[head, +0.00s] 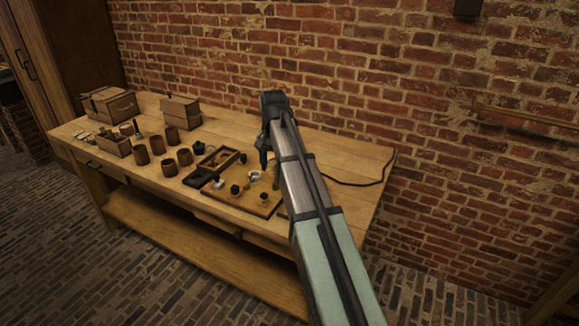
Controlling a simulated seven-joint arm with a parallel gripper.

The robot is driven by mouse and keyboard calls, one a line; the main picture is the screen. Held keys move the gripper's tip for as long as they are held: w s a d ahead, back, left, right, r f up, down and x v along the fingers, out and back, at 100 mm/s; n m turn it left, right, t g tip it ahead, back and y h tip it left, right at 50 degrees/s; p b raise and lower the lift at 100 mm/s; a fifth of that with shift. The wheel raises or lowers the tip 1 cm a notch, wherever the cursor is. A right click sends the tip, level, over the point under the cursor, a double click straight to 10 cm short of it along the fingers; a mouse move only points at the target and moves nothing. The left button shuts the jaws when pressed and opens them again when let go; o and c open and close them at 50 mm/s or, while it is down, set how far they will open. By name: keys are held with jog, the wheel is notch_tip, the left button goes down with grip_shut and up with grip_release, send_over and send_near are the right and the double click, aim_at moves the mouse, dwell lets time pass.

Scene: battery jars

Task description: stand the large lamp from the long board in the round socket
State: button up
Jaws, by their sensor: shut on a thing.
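My gripper (264,166) points down over the far part of a flat, yellowish board (236,203) on the workbench. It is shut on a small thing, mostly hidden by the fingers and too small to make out. A small pale piece (254,175) shows just left of the fingertips; I cannot tell whether it touches them. Small dark knob-like pieces (235,189) and brass-coloured ones stand on the board. I cannot tell for sure which piece is the large lamp or the round socket at this size. My arm hides the board's right side.
A dark divided tray (199,178) lies left of the board. Several brown jars (170,167) stand further left, by a small open wooden box (115,147). Two wooden boxes (181,112) stand at the back. A dark cable (368,183) lies on the right. The bench's right end is mostly clear.

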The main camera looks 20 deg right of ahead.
jog(key=w+a+m, duration=0.1)
jog(key=w+a, duration=0.1)
jog(key=w, duration=0.7)
jog(key=w+a, duration=0.2)
jog(key=w, duration=0.6)
jog(key=shift+f, duration=2.65)
jog(key=shift+f, duration=0.6)
jog(key=o, duration=0.9)
notch_tip(320, 180, up, 11)
